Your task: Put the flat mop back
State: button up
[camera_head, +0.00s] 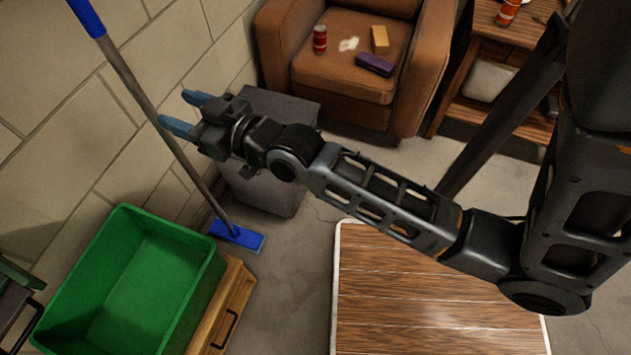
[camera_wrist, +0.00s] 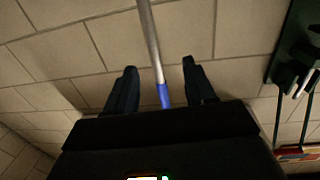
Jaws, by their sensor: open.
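The flat mop leans upright at the wall in the head view. It has a grey pole (camera_head: 139,91), a blue upper grip (camera_head: 86,17) and a blue flat head (camera_head: 237,236) on the floor. My gripper (camera_head: 176,108) is open, with its blue fingertips pointing at the pole. The lower fingertip overlaps the pole in that view. In the wrist view, the grey pole (camera_wrist: 149,38) and the blue grip (camera_wrist: 165,95) show in the gap between my two fingers (camera_wrist: 160,68). I cannot tell how deep the pole sits between them. The fingers are not closed on it.
A green tub (camera_head: 190,290) stands at lower left beside a wooden drawer unit (camera_head: 234,305). A grey bin (camera_head: 285,195) is below my gripper. A brown armchair (camera_head: 345,60) holds small items. A wooden tabletop (camera_head: 400,290) lies in front. Tiled wall is close at left.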

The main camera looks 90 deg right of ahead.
jog(key=s+a+r+n+g+y, duration=0.1)
jog(key=s+a+n+y, duration=0.1)
jog(key=s+a, duration=0.6)
jog(key=s+a+n+y, duration=0.2)
jog(key=s+a, duration=0.6)
jog(key=s, duration=0.8)
jog(key=shift+r+g+y, duration=0.4)
jog(key=shift+y, duration=0.8)
